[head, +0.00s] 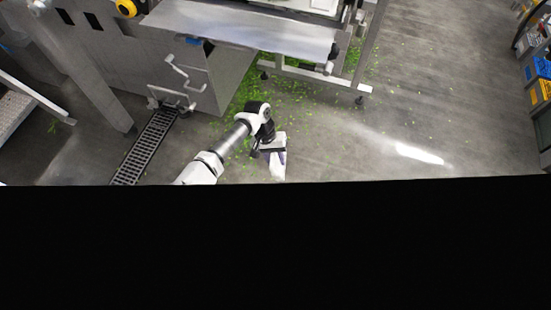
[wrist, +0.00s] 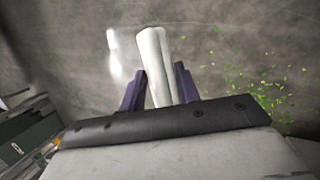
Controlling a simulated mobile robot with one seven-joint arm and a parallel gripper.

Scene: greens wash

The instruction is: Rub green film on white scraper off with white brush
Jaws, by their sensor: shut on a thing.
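My gripper (head: 270,150) hangs low over the floor in the middle of the head view. In the wrist view its two purple fingers (wrist: 160,68) are closed on a long white handle, which looks like the white brush (wrist: 153,50). The handle points away from the palm; no bristles can be made out. In the head view a white piece (head: 278,172) shows just below the gripper, but its shape is too small to tell. I cannot make out a separate white scraper or a green film on one.
A steel machine (head: 240,22) with legs stands at the top. Green scraps (head: 290,95) litter the floor under it. A drain grate (head: 145,147) lies at left. Coloured bins (head: 538,68) stand at far right. Open floor (head: 450,110) lies right of my gripper. The lower head view is black.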

